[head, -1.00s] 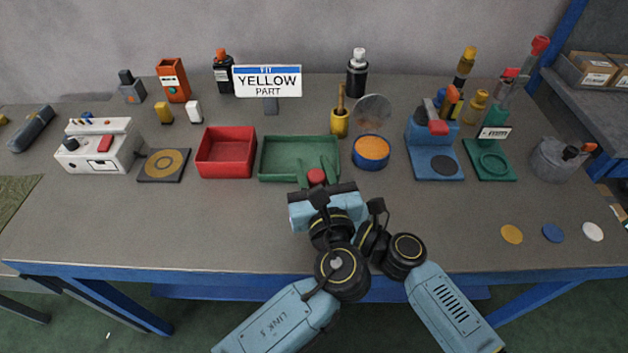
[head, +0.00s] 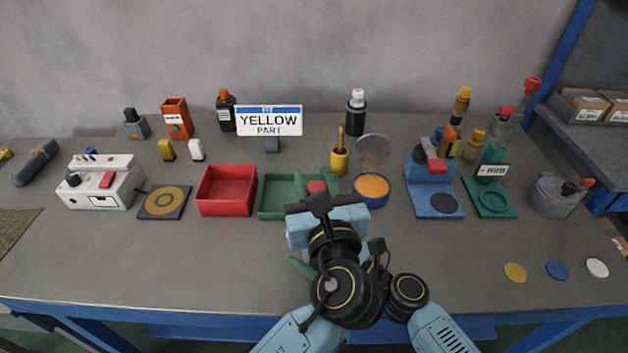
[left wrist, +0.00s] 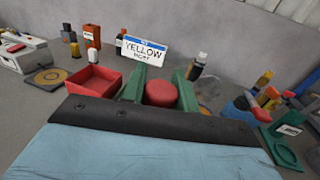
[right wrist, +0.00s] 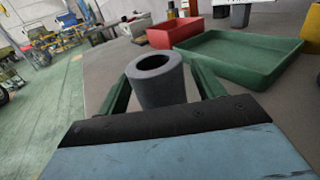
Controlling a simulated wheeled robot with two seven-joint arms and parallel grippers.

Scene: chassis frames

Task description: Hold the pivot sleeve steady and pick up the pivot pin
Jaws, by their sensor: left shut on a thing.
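My left gripper (head: 317,188) is shut on a red round piece, which I take for the pivot pin (left wrist: 160,94). The pin's red top shows between the green fingers in the left wrist view; its lower part is hidden. In the head view this gripper overlaps the right side of the green tray. In the head view my arms hide the sleeve.
The green tray (head: 268,208) and red tray (head: 226,190) stand beyond my grippers. A yellow cup (head: 339,162), a blue fixture (head: 433,201) and a green fixture (head: 489,198) stand to the right. A sign (head: 269,121) reads "FIT YELLOW PART".

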